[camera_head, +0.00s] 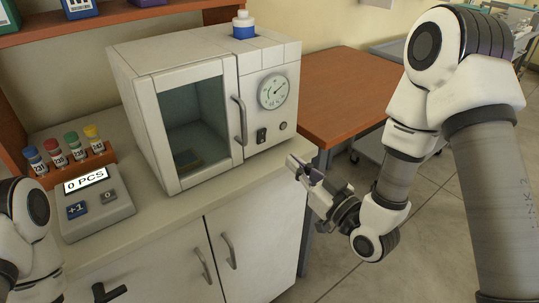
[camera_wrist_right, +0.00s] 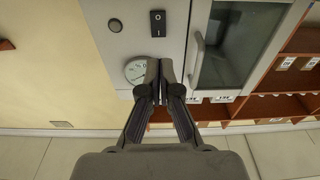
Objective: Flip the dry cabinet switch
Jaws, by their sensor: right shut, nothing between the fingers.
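The dry cabinet (camera_head: 151,112) is a pale box with a glass door and a vertical handle (camera_head: 239,119), standing on the counter. Its black rocker switch (camera_head: 261,136) is on the right front panel, below the round dial (camera_head: 272,91) and left of a small round knob (camera_head: 283,126). In the right wrist view the switch (camera_wrist_right: 158,22) shows upside down, beyond the fingertips and apart from them. My right gripper (camera_head: 293,163) is shut and empty, in front of the panel and below right of the switch.
A counter device (camera_head: 115,211) reading "0 PCS" and a rack of several coloured-cap tubes (camera_head: 70,158) stand left of the cabinet. A blue-and-white bottle (camera_head: 243,27) stands on top of it. A brown table (camera_head: 345,92) is behind at right.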

